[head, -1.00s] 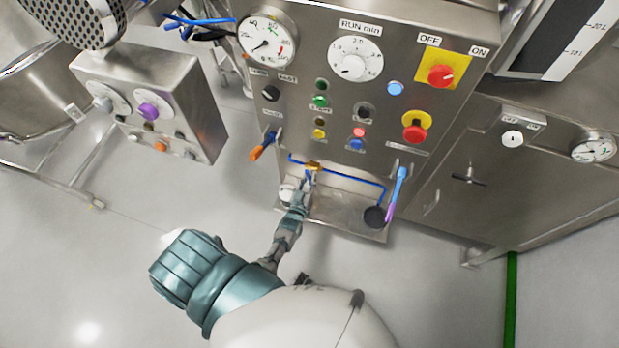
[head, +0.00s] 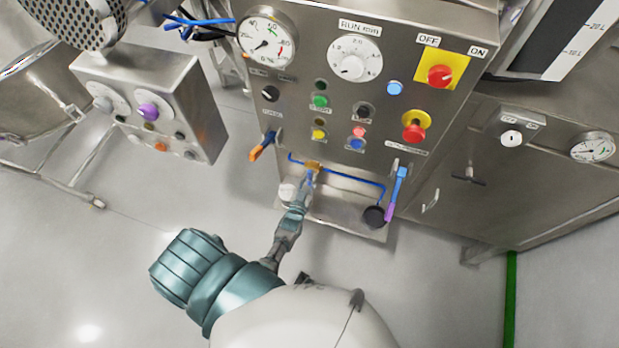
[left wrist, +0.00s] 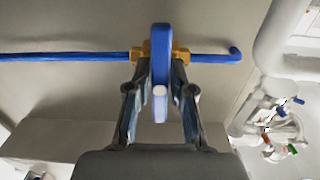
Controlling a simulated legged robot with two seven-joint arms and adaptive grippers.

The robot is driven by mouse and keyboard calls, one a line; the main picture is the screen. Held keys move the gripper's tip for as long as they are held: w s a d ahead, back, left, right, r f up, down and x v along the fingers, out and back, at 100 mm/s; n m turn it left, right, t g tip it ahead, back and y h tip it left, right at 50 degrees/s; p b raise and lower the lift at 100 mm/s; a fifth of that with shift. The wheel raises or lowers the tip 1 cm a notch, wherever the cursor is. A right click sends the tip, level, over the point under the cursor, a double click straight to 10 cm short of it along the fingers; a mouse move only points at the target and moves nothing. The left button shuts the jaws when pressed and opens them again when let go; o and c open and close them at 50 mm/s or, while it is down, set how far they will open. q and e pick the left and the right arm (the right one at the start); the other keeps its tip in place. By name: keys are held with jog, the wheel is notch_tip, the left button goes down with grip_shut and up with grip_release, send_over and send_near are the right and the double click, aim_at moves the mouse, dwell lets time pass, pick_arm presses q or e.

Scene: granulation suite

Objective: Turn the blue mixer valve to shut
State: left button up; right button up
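The blue mixer valve is a brass body (head: 313,166) on a thin blue pipe, low on the front of the steel control panel. In the left wrist view its blue lever (left wrist: 160,50) points toward the camera, in front of the brass body (left wrist: 181,53). My left gripper (left wrist: 160,78) has one finger on each side of the lever. A narrow gap seems to show on both sides, so the fingers look open around it. In the head view my left gripper (head: 304,187) reaches the valve from below and partly hides it. My right gripper is not in view.
An orange lever (head: 262,147) is left of the valve, and a blue and purple lever (head: 396,192) is to its right beside a black round knob (head: 374,216). Buttons and a red emergency stop (head: 414,131) sit above. A steel ledge (head: 345,214) lies below.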

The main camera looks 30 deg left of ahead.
pick_arm(q)
jog(key=o, duration=0.3)
jog(key=shift+s+f, duration=0.1)
jog(key=shift+f, duration=0.15)
jog(key=shift+o, duration=0.2)
jog(key=shift+r, duration=0.15)
jog(key=v, duration=1.2)
